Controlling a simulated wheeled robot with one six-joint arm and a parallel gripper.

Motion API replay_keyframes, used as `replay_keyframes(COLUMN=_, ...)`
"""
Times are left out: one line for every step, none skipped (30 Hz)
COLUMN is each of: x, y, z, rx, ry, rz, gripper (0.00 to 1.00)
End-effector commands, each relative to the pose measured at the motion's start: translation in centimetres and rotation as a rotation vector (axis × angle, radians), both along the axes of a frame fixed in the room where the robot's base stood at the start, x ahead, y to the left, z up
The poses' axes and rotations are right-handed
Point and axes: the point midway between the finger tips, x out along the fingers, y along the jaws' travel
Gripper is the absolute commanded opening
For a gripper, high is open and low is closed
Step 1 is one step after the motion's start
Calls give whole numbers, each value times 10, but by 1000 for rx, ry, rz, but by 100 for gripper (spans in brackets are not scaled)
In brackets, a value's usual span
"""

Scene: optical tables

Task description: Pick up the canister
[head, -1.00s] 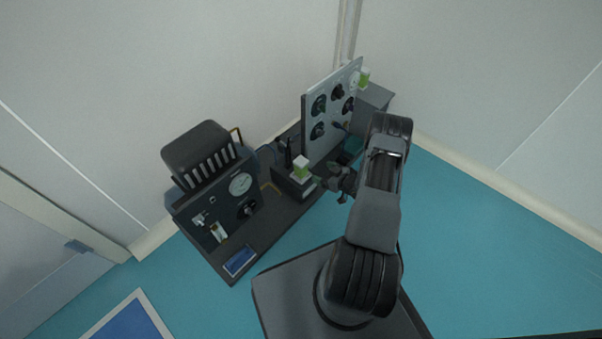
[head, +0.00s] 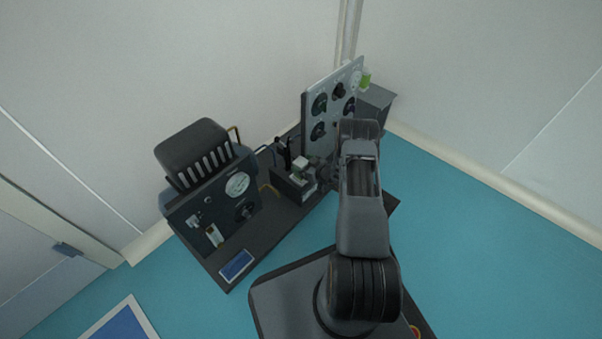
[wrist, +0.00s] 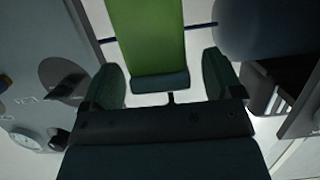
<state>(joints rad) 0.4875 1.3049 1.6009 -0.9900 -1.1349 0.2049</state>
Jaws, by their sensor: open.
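The canister (head: 301,163), with a pale top, stands on the small dark block on the bench in the head view; its green side is mostly shaded or hidden there. In the wrist view the green canister (wrist: 152,40) fills the upper middle, just beyond and between the fingertips. My gripper (wrist: 163,78) is open, with one finger on each side of the canister's line. In the head view my gripper (head: 318,174) is close beside the canister on its right, partly hidden by my arm. Contact cannot be made out.
A grey panel with round dials (head: 331,100) stands behind the canister. A dark instrument box (head: 213,200) stands left on the bench. The blue-green floor (head: 480,230) on the right is clear.

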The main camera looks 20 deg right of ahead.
Motion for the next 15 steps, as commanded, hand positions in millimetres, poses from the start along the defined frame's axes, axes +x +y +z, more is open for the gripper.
replay_keyframes(x=6, y=3, z=-6, rx=-1, ry=-1, rz=3, gripper=85)
replay_keyframes(x=9, y=5, z=-7, rx=-2, ry=0, rz=2, gripper=85)
replay_keyframes(x=12, y=6, z=-7, rx=-1, ry=1, rz=2, gripper=85)
replay_keyframes(x=13, y=7, z=-7, rx=0, ry=1, rz=2, gripper=85)
replay_keyframes(x=14, y=7, z=-6, rx=0, ry=1, rz=1, gripper=85)
replay_keyframes(x=14, y=7, z=-6, rx=1, ry=1, rz=1, gripper=85)
replay_keyframes(x=14, y=7, z=-5, rx=1, ry=1, rz=1, gripper=85)
replay_keyframes(x=14, y=7, z=-5, rx=0, ry=1, rz=0, gripper=85)
replay_keyframes(x=14, y=7, z=-5, rx=0, ry=1, rz=0, gripper=85)
replay_keyframes(x=14, y=7, z=-5, rx=0, ry=1, rz=0, gripper=85)
replay_keyframes(x=14, y=7, z=-5, rx=0, ry=1, rz=0, gripper=83)
replay_keyframes(x=14, y=7, z=-5, rx=0, ry=1, rz=0, gripper=79)
replay_keyframes(x=14, y=7, z=-5, rx=0, ry=1, rz=0, gripper=76)
replay_keyframes(x=14, y=7, z=-5, rx=0, ry=1, rz=0, gripper=74)
replay_keyframes(x=14, y=7, z=-5, rx=0, ry=1, rz=0, gripper=70)
